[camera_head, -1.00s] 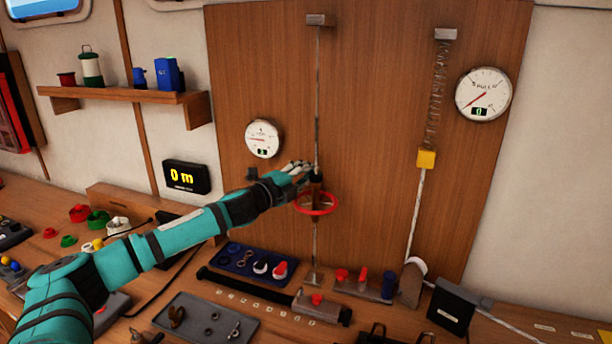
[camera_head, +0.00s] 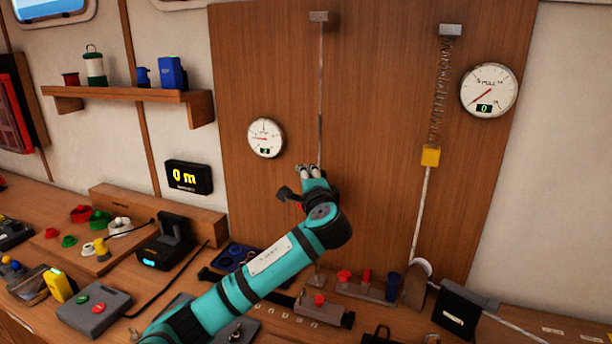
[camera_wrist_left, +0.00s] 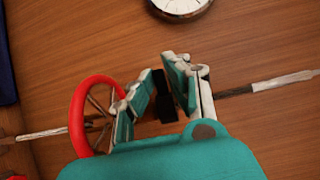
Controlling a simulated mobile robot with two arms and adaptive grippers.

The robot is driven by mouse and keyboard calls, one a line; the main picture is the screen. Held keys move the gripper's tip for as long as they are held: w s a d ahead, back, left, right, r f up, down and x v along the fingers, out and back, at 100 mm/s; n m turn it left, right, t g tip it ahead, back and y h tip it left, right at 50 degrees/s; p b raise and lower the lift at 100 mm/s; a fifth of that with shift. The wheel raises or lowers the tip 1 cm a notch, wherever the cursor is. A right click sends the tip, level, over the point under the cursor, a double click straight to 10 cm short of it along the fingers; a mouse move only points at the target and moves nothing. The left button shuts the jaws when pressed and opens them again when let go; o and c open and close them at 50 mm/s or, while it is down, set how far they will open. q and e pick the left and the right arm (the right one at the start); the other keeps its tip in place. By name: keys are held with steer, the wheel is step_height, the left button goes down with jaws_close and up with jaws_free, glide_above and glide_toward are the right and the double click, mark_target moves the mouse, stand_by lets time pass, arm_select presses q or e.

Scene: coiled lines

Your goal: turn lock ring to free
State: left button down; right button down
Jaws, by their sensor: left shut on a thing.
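My left gripper (camera_head: 311,173) is at the vertical line on the wooden board; it also shows in the left wrist view (camera_wrist_left: 162,90). Its fingers are shut around a small black piece (camera_wrist_left: 166,103) on the line, which looks like the lock ring; the fingers cover most of it. A red handwheel (camera_wrist_left: 78,118) with metal spokes sits on the same line beside the fingers. The line (camera_head: 320,80) runs straight up to a grey bracket. My right gripper is not in view.
A round gauge (camera_head: 266,138) is left of the line. A spring (camera_head: 437,100) with a yellow block (camera_head: 430,156) and a pull gauge (camera_head: 489,90) are to the right. Below, the bench holds a grey button box (camera_head: 95,308) and a rail with red and blue parts (camera_head: 365,287).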

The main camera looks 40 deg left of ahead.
arm_select(q)
steer(key=shift+s+d+n+g+y+b, duration=0.2)
steer(key=shift+n+g+y, duration=0.6)
steer(key=shift+n+g, duration=0.6)
steer(key=shift+s+d+n+g+y+b, duration=0.1)
steer(key=shift+d+n+g+y+b, duration=0.25)
steer(key=shift+n+g+y, duration=1.05)
steer(key=shift+s+d+n+g+y+b, duration=0.2)
steer(key=shift+n+g, duration=0.5)
steer(key=shift+g, duration=1.4)
steer(key=shift+w+d, duration=0.1)
steer(key=c, duration=1.4)
jaws_free()
steer(key=shift+a, duration=0.2)
steer(key=shift+o, duration=0.2)
steer(key=shift+f, duration=0.1)
